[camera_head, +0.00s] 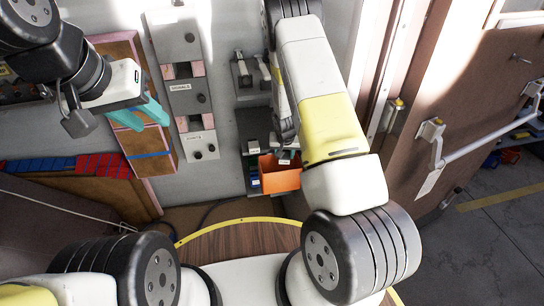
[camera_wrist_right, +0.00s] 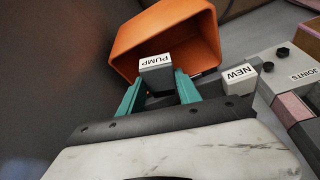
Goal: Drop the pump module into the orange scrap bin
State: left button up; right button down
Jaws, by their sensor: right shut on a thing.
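The pump module (camera_wrist_right: 157,74) is a dark grey block with a white end labelled PUMP. In the right wrist view my right gripper (camera_wrist_right: 158,82) is shut on it, one teal finger on each side. The module appears in front of the orange scrap bin's opening (camera_wrist_right: 150,34); its height relative to the rim is hard to judge. The head view shows the bin (camera_head: 280,178) below my right forearm, where my right gripper is mostly hidden. My left gripper (camera_head: 143,116) is at the upper left, with teal fingers in front of a wooden frame; its opening is unclear.
A block labelled NEW (camera_wrist_right: 238,78) sits right of the bin in the right wrist view, beside a panel labelled JOINTS (camera_wrist_right: 300,75). In the head view, a labelled wall panel (camera_head: 186,100) stands left of the bin. A brown door (camera_head: 470,110) with a push bar is at right.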

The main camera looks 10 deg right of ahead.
jog(key=shift+f, duration=0.95)
jog(key=c, duration=0.7)
grip_release()
jog(key=shift+c, duration=0.2)
jog(key=shift+s+r, duration=0.1)
jog(key=shift+r, duration=0.05)
jog(key=v, duration=0.7)
jog(key=shift+r, duration=0.2)
jog(key=shift+s+r, duration=0.1)
jog(key=shift+s, duration=0.05)
